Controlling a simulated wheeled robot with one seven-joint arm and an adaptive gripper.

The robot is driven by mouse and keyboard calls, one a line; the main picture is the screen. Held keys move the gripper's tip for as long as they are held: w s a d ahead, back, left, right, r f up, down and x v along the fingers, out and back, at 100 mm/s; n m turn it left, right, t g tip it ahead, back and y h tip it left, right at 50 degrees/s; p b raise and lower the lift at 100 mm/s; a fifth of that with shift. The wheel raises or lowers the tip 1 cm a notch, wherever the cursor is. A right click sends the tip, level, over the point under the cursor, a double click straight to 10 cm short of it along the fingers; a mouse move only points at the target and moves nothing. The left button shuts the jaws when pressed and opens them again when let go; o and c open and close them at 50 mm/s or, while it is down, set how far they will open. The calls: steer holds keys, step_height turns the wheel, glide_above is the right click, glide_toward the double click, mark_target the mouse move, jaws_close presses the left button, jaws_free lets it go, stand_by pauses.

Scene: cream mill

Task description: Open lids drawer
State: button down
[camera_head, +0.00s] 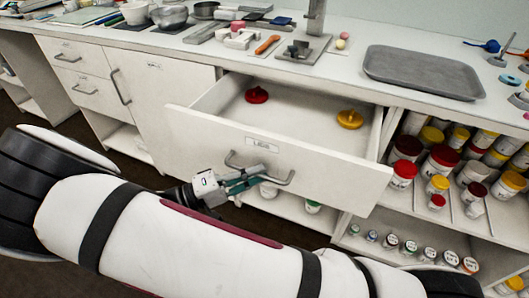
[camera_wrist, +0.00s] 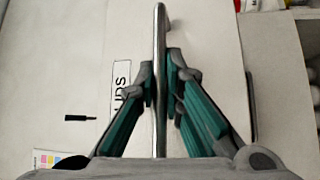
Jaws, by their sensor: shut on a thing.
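The lids drawer (camera_head: 230,128) is white and stands pulled out from the cabinet, its inside open to view. A red lid (camera_head: 257,95) and a yellow lid (camera_head: 349,119) lie in it. Its grey bar handle (camera_head: 283,181) is on the front, below a small label (camera_head: 262,143). In the wrist view the label reads "LIDS" (camera_wrist: 121,85). My gripper (camera_head: 250,179) is at the handle. In the wrist view its teal-padded fingers (camera_wrist: 161,85) are shut on the handle bar (camera_wrist: 160,30), one finger on each side.
Shelves at the right hold several jars (camera_head: 440,160) with red and yellow lids. The counter above carries a grey tray (camera_head: 422,72), bowls (camera_head: 170,17) and small tools. A closed cabinet door (camera_head: 155,100) is left of the drawer. Open floor shows at the lower left.

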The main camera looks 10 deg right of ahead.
steer(key=s+a+p, duration=0.1)
steer(key=s+a, duration=0.4)
steer(key=s, duration=0.2)
steer(key=shift+s+a, duration=0.3)
steer(key=c, duration=2)
jaws_free()
steer(key=shift+o, duration=0.2)
steer(key=v, duration=1.2)
